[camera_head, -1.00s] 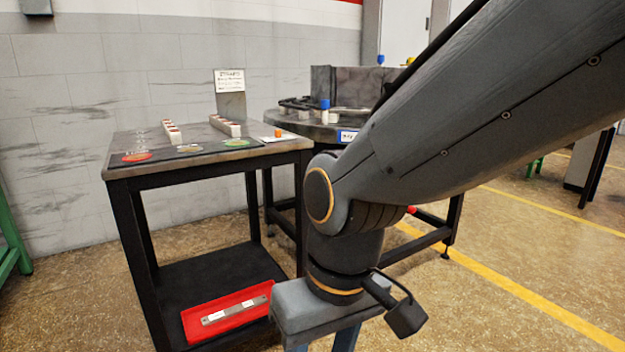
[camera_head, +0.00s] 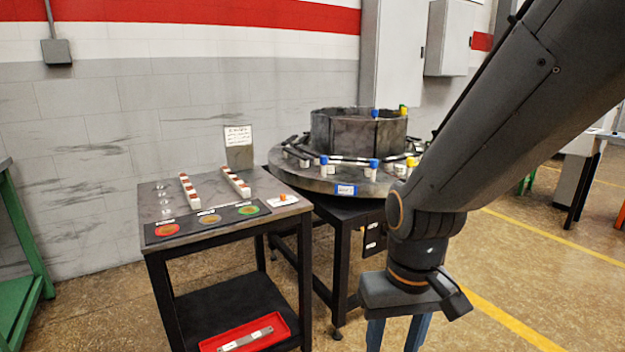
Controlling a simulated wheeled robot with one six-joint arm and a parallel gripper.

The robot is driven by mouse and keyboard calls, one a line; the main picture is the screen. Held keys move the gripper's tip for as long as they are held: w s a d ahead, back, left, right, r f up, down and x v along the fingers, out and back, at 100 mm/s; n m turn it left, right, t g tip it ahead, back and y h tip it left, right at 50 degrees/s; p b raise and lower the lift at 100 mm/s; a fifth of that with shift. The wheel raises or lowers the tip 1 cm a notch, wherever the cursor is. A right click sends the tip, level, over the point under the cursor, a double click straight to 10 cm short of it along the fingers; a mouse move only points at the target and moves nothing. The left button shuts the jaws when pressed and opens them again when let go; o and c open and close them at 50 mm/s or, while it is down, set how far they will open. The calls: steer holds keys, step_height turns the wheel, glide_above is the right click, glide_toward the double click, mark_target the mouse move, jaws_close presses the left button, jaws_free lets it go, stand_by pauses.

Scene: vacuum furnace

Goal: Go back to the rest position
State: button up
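My gripper (camera_head: 398,332) hangs at the end of my dark arm, at the lower right of the head view. Its two blue-grey fingers point down past the bottom edge of the picture. The fingers stand apart with floor showing between them, and I see nothing held there, though the tips are cut off. It is in front of the round furnace table and to the right of the small work table (camera_head: 285,208), apart from both in the picture.
The round furnace (camera_head: 340,187) stands behind. Open floor lies right, with a yellow line.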

steer(key=s+d+r+m+p, duration=0.1)
steer(key=s+d+r+p, duration=0.1)
steer(key=d+r+p, duration=0.4)
steer(key=shift+d+r+m+p, duration=0.3)
steer(key=shift+r+p, duration=0.5)
steer(key=shift+p, duration=0.55)
